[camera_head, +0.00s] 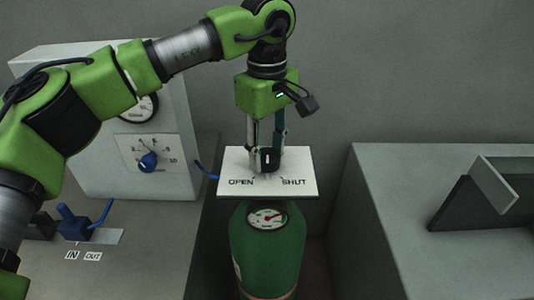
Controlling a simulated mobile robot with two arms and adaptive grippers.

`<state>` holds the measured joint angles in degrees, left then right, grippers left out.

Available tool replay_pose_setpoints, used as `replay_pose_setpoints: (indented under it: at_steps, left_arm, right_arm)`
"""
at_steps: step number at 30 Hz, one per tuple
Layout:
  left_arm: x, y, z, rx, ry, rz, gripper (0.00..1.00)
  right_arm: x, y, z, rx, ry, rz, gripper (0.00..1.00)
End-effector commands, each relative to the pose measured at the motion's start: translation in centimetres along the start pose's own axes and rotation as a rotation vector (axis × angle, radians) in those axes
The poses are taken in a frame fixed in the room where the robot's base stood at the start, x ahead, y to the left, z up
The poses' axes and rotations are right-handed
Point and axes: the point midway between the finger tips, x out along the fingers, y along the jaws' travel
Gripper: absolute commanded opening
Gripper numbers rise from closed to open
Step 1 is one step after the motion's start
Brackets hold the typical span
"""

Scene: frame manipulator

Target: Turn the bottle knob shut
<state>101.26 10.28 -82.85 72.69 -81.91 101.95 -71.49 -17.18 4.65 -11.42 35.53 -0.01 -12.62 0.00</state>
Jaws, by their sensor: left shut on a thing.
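A green gas bottle (267,262) stands in the gap between two grey counters. A red and white gauge (266,218) is on its upper front. A white plate (303,160) above the bottle reads OPEN at left and SHUT at right. The small black bottle knob (268,161) is on this plate, with a white mark pointing roughly straight up between the two words. My left gripper (266,157) points straight down and is shut on the knob. Its fingers partly hide the knob's sides. My right gripper is not in view.
A grey panel box at the left carries a dial gauge (139,108) and a blue knob (148,161). A blue valve (75,222) with IN and OUT labels is on the left counter. An open grey frame (490,190) is on the right counter (385,240).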

Motion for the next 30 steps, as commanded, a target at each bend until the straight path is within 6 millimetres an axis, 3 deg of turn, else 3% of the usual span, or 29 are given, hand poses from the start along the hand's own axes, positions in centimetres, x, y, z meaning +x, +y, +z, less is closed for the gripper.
replay_pose_setpoints:
  at_steps: [18,30]
  left_arm:
    - [0.0,-0.1,0.0,-0.56,0.002,0.003,0.15]
    - [-0.1,-0.1,0.0,-0.769,0.001,0.004,0.15]
  right_arm:
    - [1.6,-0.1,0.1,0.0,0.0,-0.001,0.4]
    - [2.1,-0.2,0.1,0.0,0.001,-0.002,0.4]
